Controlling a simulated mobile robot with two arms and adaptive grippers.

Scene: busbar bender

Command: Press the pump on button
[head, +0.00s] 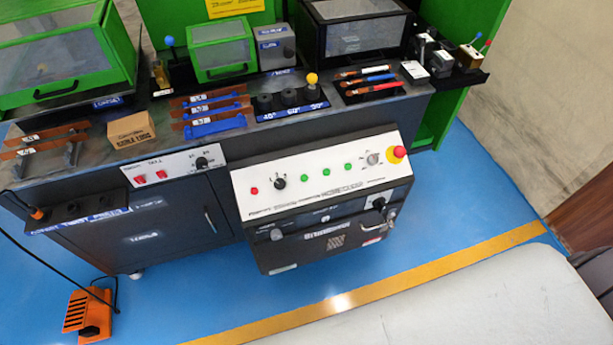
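The sloped white control panel (318,185) stands out from the front of the machine in the middle of the head view. On it, from left to right, are a small red round button or lamp (254,190), a black selector (280,182), green round buttons or lamps (304,178), (326,172), (348,167), a grey switch (373,158) and a red mushroom button on yellow (397,152). The labels are too small to read, so I cannot tell which one is pump on. Neither of my grippers is in view.
A smaller white panel (172,168) with red switches and a black knob is to the left. The workbench (75,165) behind holds tools, dies and green-framed covers. An orange foot pedal (88,312) with a cable lies on the blue floor, lower left. Nothing blocks the panel's front.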

